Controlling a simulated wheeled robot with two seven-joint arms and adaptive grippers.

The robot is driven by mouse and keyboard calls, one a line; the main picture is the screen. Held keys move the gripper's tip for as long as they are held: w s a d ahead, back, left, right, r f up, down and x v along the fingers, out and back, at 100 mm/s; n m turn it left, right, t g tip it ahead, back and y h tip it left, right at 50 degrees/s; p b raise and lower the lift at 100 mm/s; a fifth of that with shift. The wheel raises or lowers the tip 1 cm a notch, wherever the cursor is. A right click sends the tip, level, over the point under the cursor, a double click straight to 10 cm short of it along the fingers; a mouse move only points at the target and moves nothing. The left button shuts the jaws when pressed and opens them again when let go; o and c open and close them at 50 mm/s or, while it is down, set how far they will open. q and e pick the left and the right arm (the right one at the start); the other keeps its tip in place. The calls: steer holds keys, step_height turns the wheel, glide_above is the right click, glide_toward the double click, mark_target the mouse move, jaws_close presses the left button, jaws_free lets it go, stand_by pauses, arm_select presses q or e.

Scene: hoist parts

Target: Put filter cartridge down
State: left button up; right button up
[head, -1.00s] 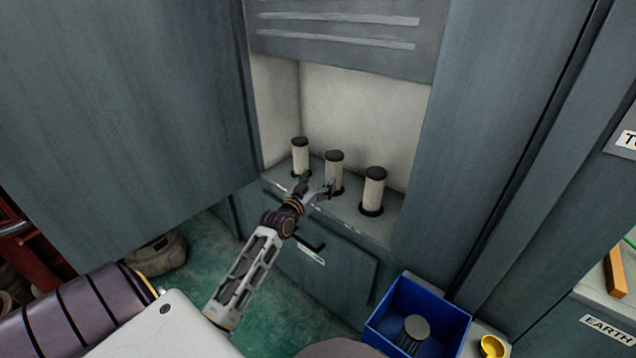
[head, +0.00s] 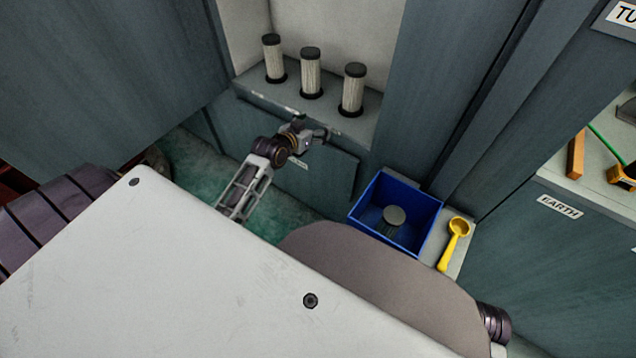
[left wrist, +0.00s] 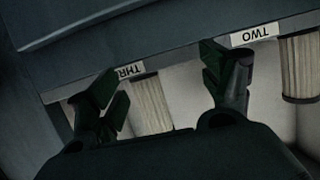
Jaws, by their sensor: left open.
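Three pale pleated filter cartridges with dark caps stand upright in a row on the alcove shelf: the left one (head: 274,58), the middle one (head: 310,73) and the right one (head: 352,90). Another cartridge with a dark round cap (head: 394,216) sits in the blue bin (head: 368,215). My left gripper (head: 322,133) is in front of the shelf edge, below the row, open and empty. In the left wrist view its two fingers (left wrist: 170,88) are spread apart, with a cartridge (left wrist: 151,105) showing between them and another (left wrist: 300,68) at the right. My right gripper is not in view.
A yellow scoop (head: 456,240) lies on a ledge right of the bin. A cabinet labelled EARTH (head: 560,207) stands at the right, with an orange block (head: 576,155) on top. Tall cabinet walls flank the alcove.

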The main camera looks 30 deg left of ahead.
arm_select(q)
steer(key=s+d+f+m+g+h, duration=0.15)
steer(key=s+d+f+g, duration=0.45)
steer(key=s+d+f, duration=0.6)
steer(key=s+d+f+g, duration=0.1)
steer(key=s+d+g, duration=0.1)
steer(key=s, duration=0.6)
steer(key=s+d+f+g, duration=0.1)
steer(key=s+d+g, duration=0.2)
steer(key=s, duration=0.5)
steer(key=shift+d+f+m, duration=0.35)
steer(key=shift+d+f, duration=0.05)
steer(key=shift+d, duration=0.1)
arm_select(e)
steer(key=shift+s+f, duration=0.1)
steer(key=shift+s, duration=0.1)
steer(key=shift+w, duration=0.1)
arm_select(q)
steer(key=shift+w, duration=0.1)
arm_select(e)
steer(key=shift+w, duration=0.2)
arm_select(q)
steer(key=shift+f+p, duration=0.15)
steer(key=shift+p, duration=0.35)
